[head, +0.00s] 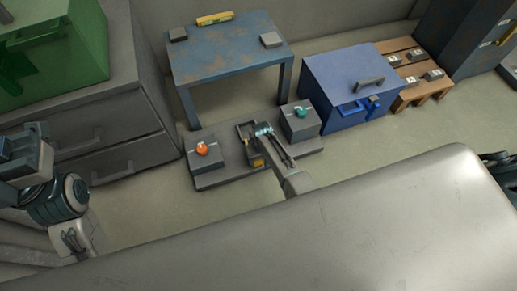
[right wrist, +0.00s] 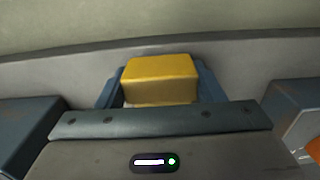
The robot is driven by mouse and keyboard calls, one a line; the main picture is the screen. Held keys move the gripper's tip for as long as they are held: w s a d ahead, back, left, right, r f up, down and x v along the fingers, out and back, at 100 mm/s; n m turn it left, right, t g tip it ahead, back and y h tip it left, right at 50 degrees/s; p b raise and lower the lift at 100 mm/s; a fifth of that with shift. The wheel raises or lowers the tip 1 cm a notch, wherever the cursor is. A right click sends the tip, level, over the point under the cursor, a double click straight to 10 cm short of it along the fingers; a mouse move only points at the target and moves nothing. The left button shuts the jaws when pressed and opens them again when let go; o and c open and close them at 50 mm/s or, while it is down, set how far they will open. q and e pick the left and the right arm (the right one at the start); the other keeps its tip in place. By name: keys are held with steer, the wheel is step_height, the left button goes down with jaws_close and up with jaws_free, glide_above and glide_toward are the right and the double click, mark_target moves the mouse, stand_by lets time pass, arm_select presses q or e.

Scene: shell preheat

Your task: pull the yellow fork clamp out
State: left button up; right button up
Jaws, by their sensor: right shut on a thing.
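The yellow fork clamp (head: 258,162) shows as a small yellow piece at the dark holder on the low grey base, between the orange-knob block and the teal-knob block. In the right wrist view, its yellow block (right wrist: 160,78) sits between two blue-grey fingers. My right gripper (head: 256,153) reaches over the base and is shut on this block. How far the clamp sits in the holder is hidden by the gripper. My left arm is at the left edge of the head view, and its jaws do not show clearly.
The orange-knob block (head: 203,152) stands left of the holder and the teal-knob block (head: 300,119) right. A worn blue table (head: 225,48) with a yellow bar (head: 214,18) stands behind. A blue cabinet (head: 340,82) and wooden rack (head: 425,85) are right; grey drawers (head: 110,110) are left.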

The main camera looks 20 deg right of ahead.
steer(key=shift+s+f, duration=0.1)
steer(key=shift+s, duration=0.55)
steer(key=o, duration=1.4)
